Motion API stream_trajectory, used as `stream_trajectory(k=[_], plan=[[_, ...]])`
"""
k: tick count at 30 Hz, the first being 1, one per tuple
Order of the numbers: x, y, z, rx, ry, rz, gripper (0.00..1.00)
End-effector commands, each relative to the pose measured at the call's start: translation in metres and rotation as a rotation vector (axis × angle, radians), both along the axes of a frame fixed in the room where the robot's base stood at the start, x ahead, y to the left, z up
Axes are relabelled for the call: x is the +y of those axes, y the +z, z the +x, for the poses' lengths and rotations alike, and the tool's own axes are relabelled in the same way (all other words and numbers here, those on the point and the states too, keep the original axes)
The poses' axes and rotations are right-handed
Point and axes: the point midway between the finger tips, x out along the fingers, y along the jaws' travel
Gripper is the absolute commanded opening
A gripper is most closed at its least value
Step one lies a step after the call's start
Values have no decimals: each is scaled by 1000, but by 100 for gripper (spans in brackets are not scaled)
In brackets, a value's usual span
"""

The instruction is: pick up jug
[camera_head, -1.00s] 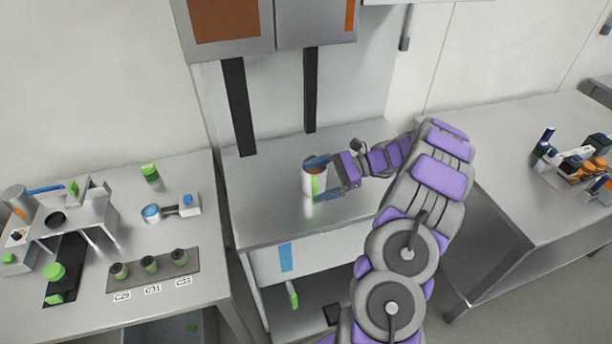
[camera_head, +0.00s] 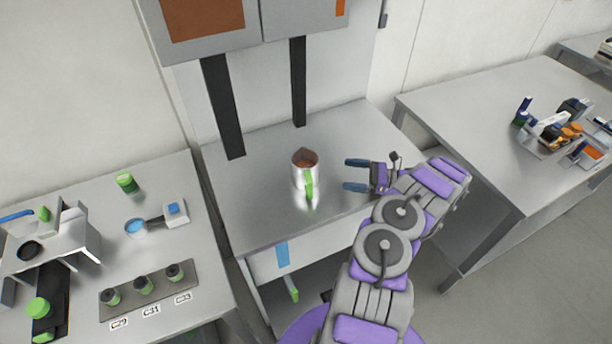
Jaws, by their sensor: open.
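The jug (camera_head: 299,178) is a shiny metal pitcher with a green handle and brown contents. It stands upright on the middle metal table (camera_head: 248,217), with its handle towards the front right. My gripper (camera_head: 346,175) is to the right of the jug, apart from it, with its two blue fingers spread and nothing between them. The fingers point left towards the jug.
The right table carries a cluttered tray (camera_head: 552,142). Two dark posts (camera_head: 298,82) stand behind the jug.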

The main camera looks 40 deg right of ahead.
Motion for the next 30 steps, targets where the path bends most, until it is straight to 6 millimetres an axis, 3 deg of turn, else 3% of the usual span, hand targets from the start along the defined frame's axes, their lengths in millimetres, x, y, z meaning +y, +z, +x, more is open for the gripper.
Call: stream_trajectory(k=[12,22,30], plan=[[54,0,57,0,4,0,100],[67,2,76,-1,2,-2,100],[90,5,102,-1,3,-2,100]])
